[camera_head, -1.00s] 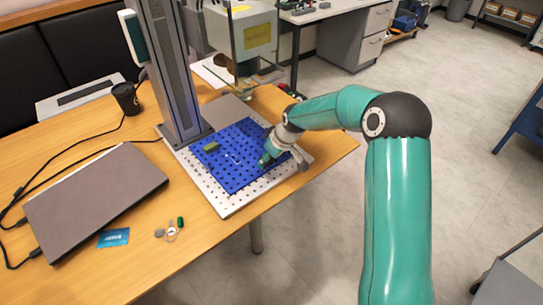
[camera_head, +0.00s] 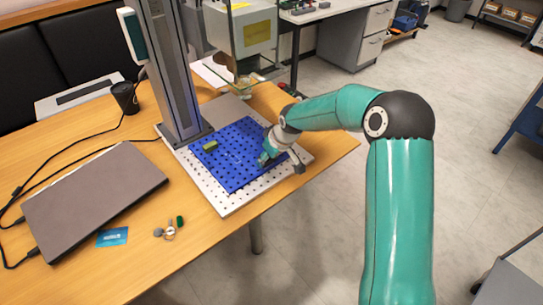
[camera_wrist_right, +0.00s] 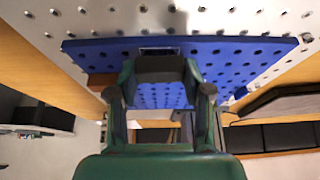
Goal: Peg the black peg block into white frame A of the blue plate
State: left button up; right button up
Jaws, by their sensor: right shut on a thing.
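My right gripper (camera_head: 265,159) is low over the right part of the blue plate (camera_head: 232,178). In the right wrist view the gripper (camera_wrist_right: 160,84) is shut on the black peg block (camera_wrist_right: 160,67), which sits between its fingertips. A thin pale frame outline (camera_wrist_right: 160,49) shows on the blue plate right by the block's edge; its letter cannot be read. Whether the block touches the plate cannot be told. The gripper hides the block in the head view. Faint white marks (camera_head: 234,158) lie near the plate's middle. My left gripper is out of view.
The perforated metal base (camera_head: 230,207) surrounds the plate. The marker's column (camera_head: 176,80) and head (camera_head: 246,30) stand behind. A laptop (camera_head: 95,200) and small items lie to the left.

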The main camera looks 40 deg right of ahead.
jog(key=shift+f+b, duration=0.55)
dwell(0.5)
jog(key=o, duration=0.9)
jog(key=shift+r, duration=0.2)
jog(key=v, duration=1.1)
jog(key=shift+s+r, duration=0.2)
jog(key=shift+r, duration=0.05)
